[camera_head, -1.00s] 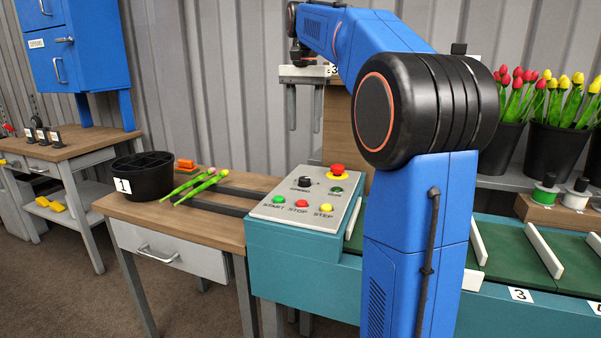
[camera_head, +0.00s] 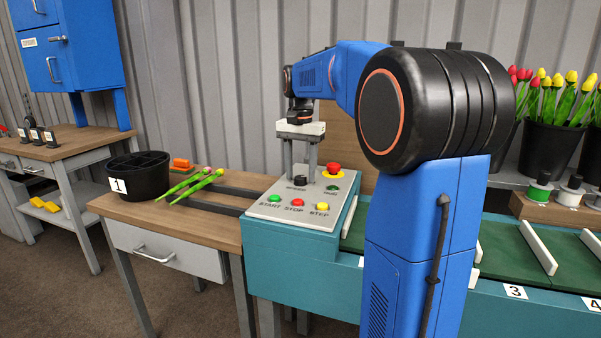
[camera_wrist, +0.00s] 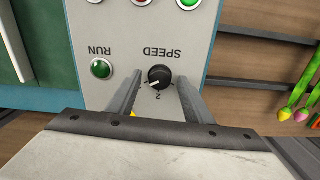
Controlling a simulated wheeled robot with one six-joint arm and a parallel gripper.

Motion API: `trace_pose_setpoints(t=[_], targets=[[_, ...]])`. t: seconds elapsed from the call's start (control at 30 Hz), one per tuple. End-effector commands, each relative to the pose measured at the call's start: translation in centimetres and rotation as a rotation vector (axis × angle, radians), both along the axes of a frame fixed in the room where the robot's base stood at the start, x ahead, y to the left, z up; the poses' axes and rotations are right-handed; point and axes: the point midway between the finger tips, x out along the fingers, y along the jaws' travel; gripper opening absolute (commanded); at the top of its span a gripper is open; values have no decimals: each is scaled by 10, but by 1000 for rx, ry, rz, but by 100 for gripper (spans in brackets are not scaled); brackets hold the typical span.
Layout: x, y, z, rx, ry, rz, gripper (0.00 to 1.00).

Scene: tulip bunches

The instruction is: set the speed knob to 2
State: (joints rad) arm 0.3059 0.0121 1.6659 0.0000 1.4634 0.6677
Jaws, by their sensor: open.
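The black speed knob (camera_wrist: 159,77) sits on the light grey control panel (camera_head: 264,208) under the word SPEED, which is upside down in the wrist view. Its white pointer mark points to the lower left there, beside the printed 2 rather than straight at it. The knob also shows in the head view (camera_head: 299,181). My gripper (camera_wrist: 159,82) is open and points down at the panel, with one finger on each side of the knob and a gap on both sides. In the head view my gripper (camera_head: 299,174) is low over the panel's back.
A green RUN lamp (camera_wrist: 101,68) is beside the knob. A red mushroom button (camera_head: 333,168) stands close to my fingers. START (camera_head: 274,200), STOP (camera_head: 297,202) and STEP (camera_head: 322,207) buttons line the front. Tulips (camera_head: 196,185) and a black bucket (camera_head: 140,177) are on the left table.

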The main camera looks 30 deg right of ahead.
Motion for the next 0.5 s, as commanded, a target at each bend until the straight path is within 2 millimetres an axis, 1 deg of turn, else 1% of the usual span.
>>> trace_pose_setpoints(t=[0.1,0.33,0.37,0.4,0.47,0.5], targets=[[0,0,-3,0,0,0,46],[0,0,-3,0,0,0,46],[0,0,-3,0,0,0,39],[0,0,-3,0,0,0,30],[0,0,-3,0,0,0,15],[0,0,-3,0,0,0,6]])
